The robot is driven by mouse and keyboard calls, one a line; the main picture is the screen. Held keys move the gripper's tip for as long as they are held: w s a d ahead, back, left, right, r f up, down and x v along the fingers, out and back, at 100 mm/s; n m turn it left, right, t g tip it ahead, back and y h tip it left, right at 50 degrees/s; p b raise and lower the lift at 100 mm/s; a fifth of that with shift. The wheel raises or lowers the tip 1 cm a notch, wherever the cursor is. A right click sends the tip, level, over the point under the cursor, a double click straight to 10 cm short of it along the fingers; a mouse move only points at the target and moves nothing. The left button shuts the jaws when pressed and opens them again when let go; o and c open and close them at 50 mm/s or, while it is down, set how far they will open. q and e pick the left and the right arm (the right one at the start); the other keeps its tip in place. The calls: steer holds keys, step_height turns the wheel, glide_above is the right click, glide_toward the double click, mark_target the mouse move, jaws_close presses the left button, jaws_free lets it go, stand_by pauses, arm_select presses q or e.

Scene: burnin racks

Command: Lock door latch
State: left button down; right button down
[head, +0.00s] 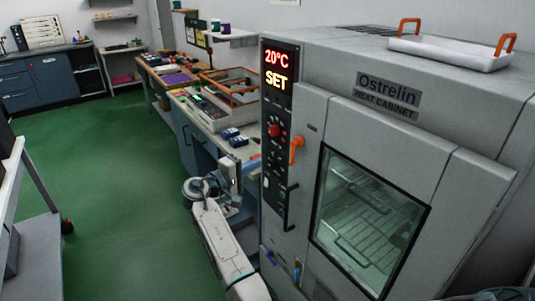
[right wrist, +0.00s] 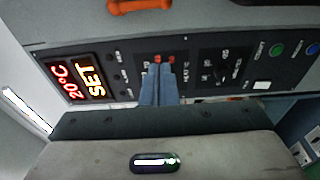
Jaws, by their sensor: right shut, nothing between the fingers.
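The grey heat cabinet's door (head: 370,215) has a dark-framed window and looks closed against the front. The orange latch handle (head: 296,148) sits at the door's left edge, beside the black control panel (head: 277,130). In the right wrist view, part of the orange handle (right wrist: 138,5) shows at the top edge. My right gripper (head: 237,172) is in front of the cabinet, left of the panel and the latch in the head view. Its fingers (right wrist: 158,72) are shut and empty, pointing toward the panel and apart from the handle. My left gripper is not in view.
The panel display (head: 277,68) reads 20°C SET, with knobs and buttons below. A white tray (head: 450,52) with orange handles lies on the cabinet top. A cluttered workbench (head: 190,100) stands left of the cabinet. The green floor (head: 120,200) at left is clear.

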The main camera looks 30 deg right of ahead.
steer(key=shift+s+r, duration=0.1)
steer(key=shift+r, duration=0.15)
steer(key=s+d+p, duration=0.1)
steer(key=d+p, duration=0.7)
steer(key=d, duration=0.1)
steer(key=shift+s+d, duration=0.15)
steer(key=shift+s, duration=0.25)
steer(key=shift+f, duration=0.15)
steer(key=shift+w, duration=0.1)
